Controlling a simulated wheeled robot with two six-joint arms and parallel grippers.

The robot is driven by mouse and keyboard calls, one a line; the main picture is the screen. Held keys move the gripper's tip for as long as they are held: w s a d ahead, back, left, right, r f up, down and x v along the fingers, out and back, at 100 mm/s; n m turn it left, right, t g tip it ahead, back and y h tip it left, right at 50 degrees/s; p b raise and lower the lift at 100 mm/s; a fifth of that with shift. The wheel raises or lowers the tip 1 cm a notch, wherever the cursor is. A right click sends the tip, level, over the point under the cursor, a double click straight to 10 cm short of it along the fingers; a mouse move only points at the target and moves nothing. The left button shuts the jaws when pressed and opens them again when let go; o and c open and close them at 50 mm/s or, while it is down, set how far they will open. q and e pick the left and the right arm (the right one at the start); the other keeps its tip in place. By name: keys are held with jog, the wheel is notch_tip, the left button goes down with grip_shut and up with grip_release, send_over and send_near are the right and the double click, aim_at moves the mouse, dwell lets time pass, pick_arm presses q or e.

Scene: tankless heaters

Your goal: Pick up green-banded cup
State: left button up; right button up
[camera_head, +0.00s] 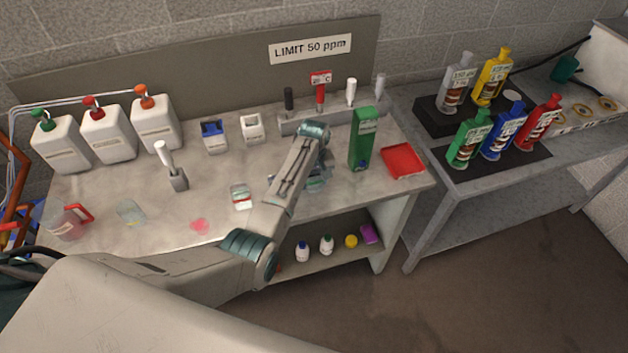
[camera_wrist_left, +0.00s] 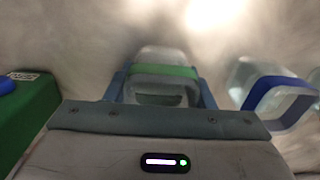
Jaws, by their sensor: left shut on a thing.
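The green-banded cup (camera_wrist_left: 163,71) is a clear cup with a green band, upper middle in the left wrist view. My left gripper (camera_wrist_left: 162,88) has a blue-grey finger on each side of it and is shut on it. In the head view my left gripper (camera_head: 317,182) is low over the bench, left of the green box, mostly behind my forearm. The cup cannot be made out there. Whether its base touches the bench is unclear. My right gripper is not in view.
A blue-banded cup (camera_wrist_left: 277,100) stands close beside the held cup. A green box (camera_head: 362,140) is on the other side, with a red tray (camera_head: 403,161) beyond. A red-banded cup (camera_head: 241,196) stands left of my forearm. A dispenser rack (camera_head: 330,119) stands behind.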

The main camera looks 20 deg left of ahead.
pick_arm(q)
jog(key=shift+r, duration=0.15)
jog(key=shift+w+r+b, duration=0.1)
jog(key=shift+r+b, duration=0.15)
jog(key=shift+b, duration=0.05)
notch_tip(320, 180, up, 2)
jog(key=shift+r+b, duration=0.25)
jog(key=shift+b, duration=0.65)
jog(key=s+d+r+b, duration=0.1)
jog(key=s+b, duration=0.1)
jog(key=s, duration=1.4)
jog(key=shift+d+r, duration=0.4)
